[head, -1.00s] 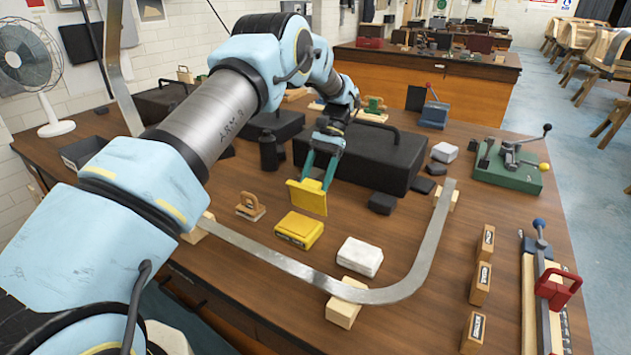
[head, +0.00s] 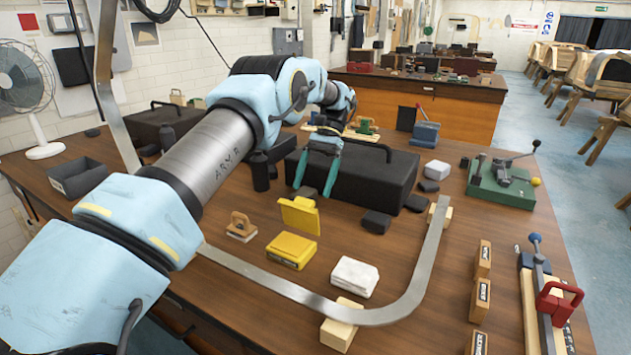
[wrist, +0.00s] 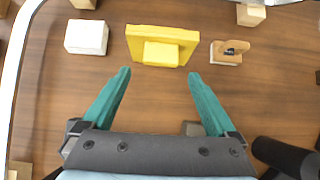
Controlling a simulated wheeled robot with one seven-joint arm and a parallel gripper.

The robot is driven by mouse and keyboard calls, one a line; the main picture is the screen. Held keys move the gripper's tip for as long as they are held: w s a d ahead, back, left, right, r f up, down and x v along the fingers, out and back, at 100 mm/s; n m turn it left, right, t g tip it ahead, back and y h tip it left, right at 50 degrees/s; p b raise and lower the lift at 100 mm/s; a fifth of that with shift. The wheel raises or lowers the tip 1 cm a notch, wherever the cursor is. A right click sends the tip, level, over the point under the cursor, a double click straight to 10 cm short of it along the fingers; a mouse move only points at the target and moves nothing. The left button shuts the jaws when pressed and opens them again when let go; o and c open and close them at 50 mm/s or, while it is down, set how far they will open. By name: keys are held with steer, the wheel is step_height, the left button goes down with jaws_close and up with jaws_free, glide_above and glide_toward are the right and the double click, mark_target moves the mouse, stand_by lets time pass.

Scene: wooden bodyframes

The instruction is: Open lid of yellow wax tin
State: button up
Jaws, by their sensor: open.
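The yellow wax tin (head: 291,251) sits on the wooden bench with its label facing the front. Its yellow lid (head: 299,217) stands raised and nearly upright at the tin's back edge; I cannot tell whether it touches the tin. In the wrist view the yellow lid (wrist: 183,38) shows with a lighter yellow block (wrist: 160,54) on its near side, and most of the tin is hidden. My gripper (head: 315,189) is open and empty, behind and above the lid. In the wrist view its teal fingers (wrist: 159,75) are spread wide, short of the lid.
A wooden-handled block (head: 241,227) stands left of the tin and a white block (head: 354,277) right of it. A curved metal strip (head: 270,284) runs in front. A large black case (head: 352,178) lies behind my gripper.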

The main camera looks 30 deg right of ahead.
steer(key=shift+p+v, duration=0.35)
steer(key=shift+v, duration=0.9)
